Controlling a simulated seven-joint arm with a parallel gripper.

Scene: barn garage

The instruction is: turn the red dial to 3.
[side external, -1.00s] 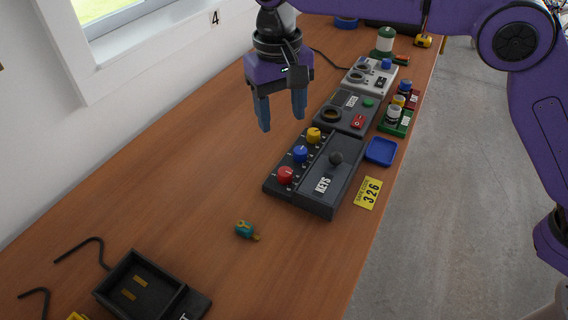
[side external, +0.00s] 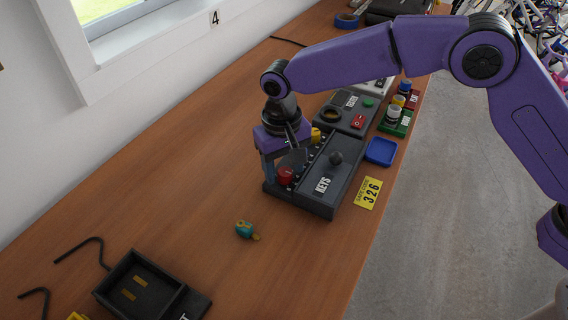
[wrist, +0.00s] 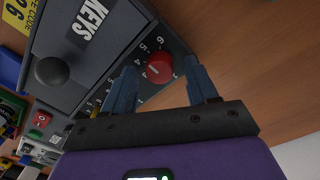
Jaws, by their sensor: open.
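The red dial (side external: 285,175) sits at the near left end of the dark KEYS panel (side external: 322,205). In the wrist view the red dial (wrist: 159,68) lies between and ahead of my gripper's two blue fingers, with white numbers on the panel around it. My gripper (side external: 284,178) is open above that end of the panel, and its fingertips (wrist: 162,80) stand apart on either side of the dial. I cannot tell whether they touch it. The blue dial is hidden behind my gripper in the side view, and a yellow dial (side external: 316,134) shows partly behind it.
A black ball-topped knob (side external: 336,158) stands on the same panel. A yellow 326 card (side external: 368,193) and a blue tray (side external: 381,151) lie to its right. A small teal and yellow object (side external: 246,230) lies in front.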

